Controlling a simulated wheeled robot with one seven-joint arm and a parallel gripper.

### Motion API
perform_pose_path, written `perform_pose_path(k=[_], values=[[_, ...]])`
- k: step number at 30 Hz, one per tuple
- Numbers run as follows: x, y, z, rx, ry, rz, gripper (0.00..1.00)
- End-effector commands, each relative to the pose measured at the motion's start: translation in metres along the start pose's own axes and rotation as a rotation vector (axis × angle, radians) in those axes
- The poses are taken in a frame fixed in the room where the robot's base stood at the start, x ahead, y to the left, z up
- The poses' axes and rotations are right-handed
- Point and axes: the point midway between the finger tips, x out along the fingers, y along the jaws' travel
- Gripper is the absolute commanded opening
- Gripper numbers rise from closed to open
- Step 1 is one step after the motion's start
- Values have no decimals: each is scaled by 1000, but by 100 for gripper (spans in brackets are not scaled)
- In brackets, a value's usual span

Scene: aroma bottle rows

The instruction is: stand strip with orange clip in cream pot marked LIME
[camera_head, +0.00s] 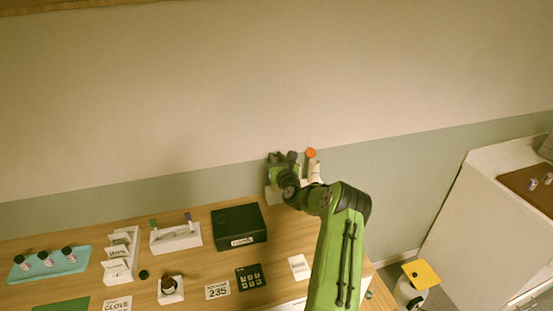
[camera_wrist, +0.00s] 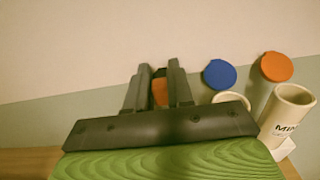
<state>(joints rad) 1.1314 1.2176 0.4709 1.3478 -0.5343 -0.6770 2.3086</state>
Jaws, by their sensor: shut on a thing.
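My gripper (camera_wrist: 158,85) is shut on a small orange piece (camera_wrist: 160,92), seen between its dark fingers in the wrist view; it looks like the orange clip. The strip below it is hidden by the gripper body. In the head view my gripper (camera_head: 283,160) is at the back right of the table, by the cream pots. One cream pot (camera_wrist: 287,110) at right reads "MIN", the rest cut off. The rim of another cream pot (camera_wrist: 232,98) shows to its left, its label hidden. I cannot see a LIME label.
A blue disc (camera_wrist: 220,74) and a larger orange disc (camera_wrist: 277,67) are behind the pots. A white rack (camera_head: 176,238) with green and purple clips, a black box (camera_head: 239,226), cards, and a teal tray (camera_head: 48,263) of bottles are at left.

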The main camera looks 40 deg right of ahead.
Motion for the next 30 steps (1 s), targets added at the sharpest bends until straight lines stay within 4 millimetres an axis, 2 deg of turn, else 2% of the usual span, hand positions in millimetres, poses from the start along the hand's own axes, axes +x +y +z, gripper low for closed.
perform_pose_path(k=[2, 3, 8, 26, 30], values=[[0, 0, 2, 0, 0, 0, 0], [0, 0, 2, 0, 0, 0, 26], [0, 0, 2, 0, 0, 0, 51], [0, 0, 2, 0, 0, 0, 51], [-17, -1, 1, 1, 3, 0, 51]])
